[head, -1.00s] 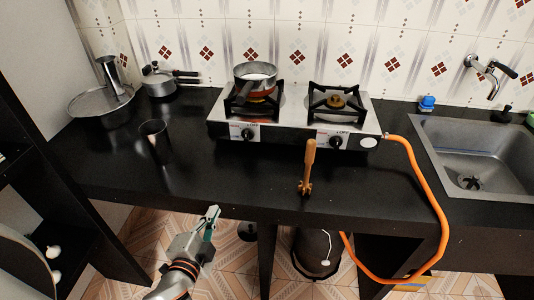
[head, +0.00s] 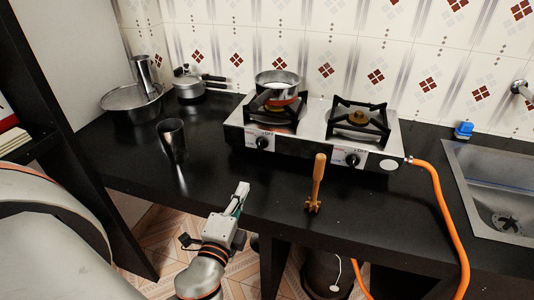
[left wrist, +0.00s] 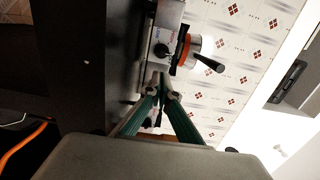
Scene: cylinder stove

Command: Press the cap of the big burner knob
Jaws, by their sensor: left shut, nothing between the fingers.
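The two-burner stove (head: 305,141) stands at the back of the black counter, with a black knob at each front burner position. The left knob (head: 262,142) is below the burner with the pan, and the right knob (head: 352,159) is below the empty burner. I cannot tell which burner is the big one. My left gripper (head: 241,190) is shut and empty, over the counter's front edge and apart from the stove. In the left wrist view its closed fingertips (left wrist: 159,88) point toward the left knob (left wrist: 161,49). My right gripper is not in view.
A silver pan (head: 277,83) sits on the left burner. A dark cup (head: 172,140) stands left of the gripper. An orange hose (head: 440,200) runs down at the right. The counter before the left knob is clear.

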